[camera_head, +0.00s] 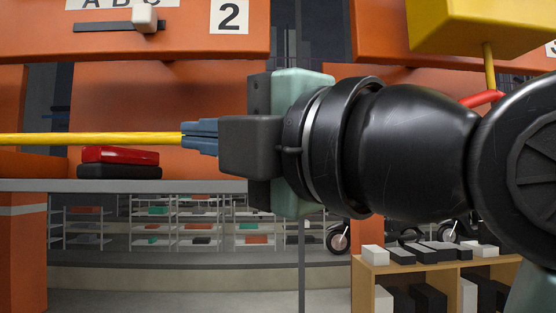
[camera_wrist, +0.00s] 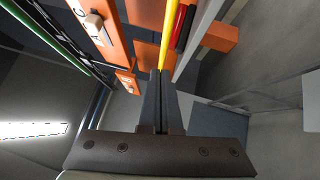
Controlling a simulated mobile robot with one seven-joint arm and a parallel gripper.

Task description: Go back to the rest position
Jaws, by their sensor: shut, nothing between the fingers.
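My gripper (camera_head: 188,138) points left across the middle of the head view, with its dark blue-grey fingers together and empty. In the wrist view the fingers (camera_wrist: 160,74) lie side by side, closed, pointing up the picture. A thin yellow bar (camera_head: 90,139) runs in from the left edge of the head view and meets the fingertips in the picture. It also shows beyond the fingertips in the wrist view (camera_wrist: 171,30). I cannot tell whether the fingertips touch it.
An orange panel (camera_head: 180,40) marked 2, with a slider (camera_head: 144,18), hangs above. A red box (camera_head: 120,155) on a black one (camera_head: 119,171) sits on a grey ledge (camera_head: 205,185) at lower left. A wooden shelf (camera_head: 400,262) with several boxes stands at lower right.

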